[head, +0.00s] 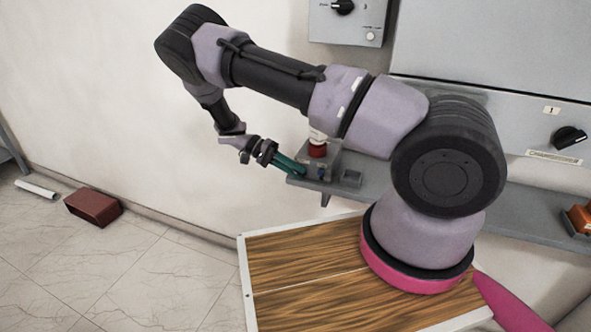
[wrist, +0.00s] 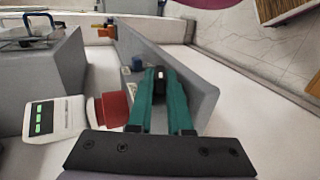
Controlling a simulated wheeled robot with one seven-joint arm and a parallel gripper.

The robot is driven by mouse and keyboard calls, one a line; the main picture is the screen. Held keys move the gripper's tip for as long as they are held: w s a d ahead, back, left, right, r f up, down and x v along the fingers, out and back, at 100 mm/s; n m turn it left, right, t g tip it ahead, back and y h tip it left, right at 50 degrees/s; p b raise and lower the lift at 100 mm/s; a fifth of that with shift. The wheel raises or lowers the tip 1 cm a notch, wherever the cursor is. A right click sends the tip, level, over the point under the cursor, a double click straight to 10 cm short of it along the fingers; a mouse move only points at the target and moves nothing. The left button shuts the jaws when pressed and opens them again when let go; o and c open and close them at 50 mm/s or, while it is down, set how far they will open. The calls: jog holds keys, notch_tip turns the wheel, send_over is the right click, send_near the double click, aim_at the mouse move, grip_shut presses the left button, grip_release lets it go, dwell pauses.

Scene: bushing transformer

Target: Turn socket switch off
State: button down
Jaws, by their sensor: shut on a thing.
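My gripper (head: 298,166) has green fingers and reaches in from the left to a small grey socket box (head: 322,160) on the wall shelf. In the wrist view the gripper (wrist: 159,78) is shut on a small black part (wrist: 159,86) with a pale spot, between the fingertips. I take this part for the socket switch, but its on or off position cannot be told. A red round part (head: 317,150) sits on top of the box; it also shows in the wrist view (wrist: 114,108), left of the fingers. A small blue part (head: 320,174) is on the box's front.
The grey shelf (head: 420,200) runs right along the wall, with an orange part (head: 580,218) on it. Grey control panels with black knobs (head: 569,137) hang above. A white device with green displays (wrist: 42,119) is left of the fingers. A brown box (head: 93,206) lies on the floor.

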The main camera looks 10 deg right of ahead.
jog(key=shift+a+f+g+h, duration=0.1)
jog(key=shift+f+g+h, duration=0.1)
jog(key=shift+g+h, duration=0.65)
jog(key=shift+f+g+h, duration=0.15)
jog(key=shift+g+h, duration=0.4)
jog(key=shift+h, duration=0.5)
jog(key=c, duration=0.8)
grip_release()
jog(key=shift+c, duration=0.2)
